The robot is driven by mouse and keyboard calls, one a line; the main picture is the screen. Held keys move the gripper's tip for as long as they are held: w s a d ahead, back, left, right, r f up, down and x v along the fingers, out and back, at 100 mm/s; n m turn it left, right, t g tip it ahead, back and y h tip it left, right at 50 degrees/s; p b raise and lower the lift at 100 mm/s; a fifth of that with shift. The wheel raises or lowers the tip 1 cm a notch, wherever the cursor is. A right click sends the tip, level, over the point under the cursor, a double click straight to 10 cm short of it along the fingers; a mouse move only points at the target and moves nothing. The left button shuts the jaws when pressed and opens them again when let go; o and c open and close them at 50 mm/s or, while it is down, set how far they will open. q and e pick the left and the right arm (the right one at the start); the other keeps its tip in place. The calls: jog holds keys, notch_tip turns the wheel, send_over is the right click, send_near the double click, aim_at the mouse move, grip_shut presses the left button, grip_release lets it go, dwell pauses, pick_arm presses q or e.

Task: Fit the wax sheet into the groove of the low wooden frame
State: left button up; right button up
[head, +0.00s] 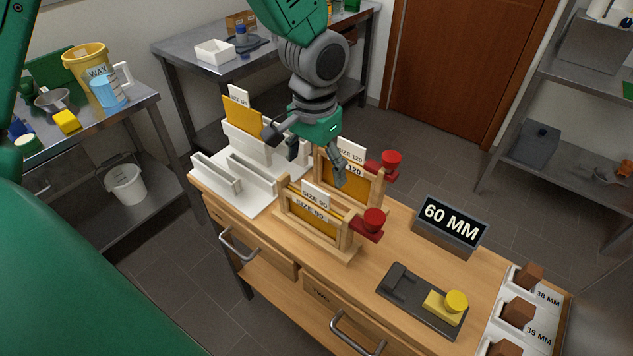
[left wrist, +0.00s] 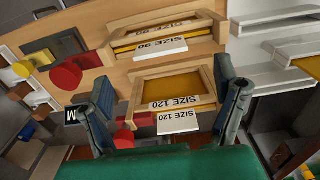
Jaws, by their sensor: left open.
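The low wooden frame marked SIZE 90 (head: 318,240) stands at the bench's front edge, with amber sheet showing between its posts. It also shows in the left wrist view (left wrist: 165,38). Behind it stands a taller wooden frame marked SIZE 120 (head: 378,190), with an amber panel (left wrist: 175,84) inside. A yellow-amber wax sheet (head: 240,114) stands upright in the white slotted rack (head: 247,143), a white card behind it. My left gripper (head: 305,157) is open above the bench, between rack and SIZE 120 frame; nothing shows held. My right gripper is out of view.
Red knobs (head: 374,222) stick out right of both frames. A 60 MM sign (head: 450,227), a dark tray with a yellow block (head: 440,307) and brown blocks (head: 519,312) in white holders lie to the right. Bare wood (head: 385,240) shows between frames and tray.

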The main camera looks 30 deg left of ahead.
pick_arm(q)
notch_tip(320, 180, up, 5)
dwell(0.6)
